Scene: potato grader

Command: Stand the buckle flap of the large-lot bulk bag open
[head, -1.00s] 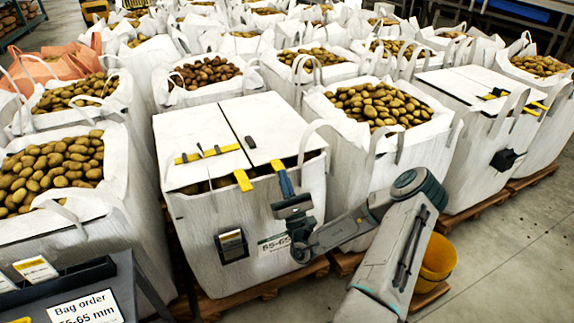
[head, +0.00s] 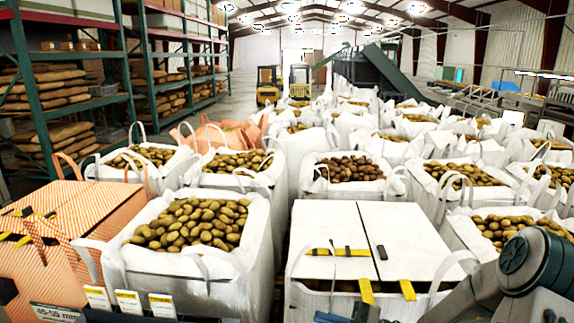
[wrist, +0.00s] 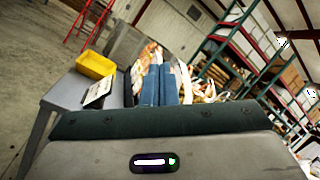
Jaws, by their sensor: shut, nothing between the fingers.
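A white bulk bag (head: 300,290) with two closed white top panels stands at lower centre in the head view. Its left panel (head: 330,225) and right panel (head: 405,235) lie flat. A yellow and black strap (head: 343,252) crosses the left panel, and yellow tabs (head: 366,291) hang at the front edge. An orange-striped bag (head: 60,225) at left also has a closed top. I cannot tell which is the large-lot bag. My gripper (wrist: 159,72) is shut and empty in the wrist view, away from any flap.
An open potato-filled bag (head: 190,272) stands between the two closed bags, with several more behind. Small cards (head: 130,302) stand at the lower left. The wrist view shows a grey table (wrist: 75,92) with a yellow bin (wrist: 96,65). Racks (head: 80,80) line the left.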

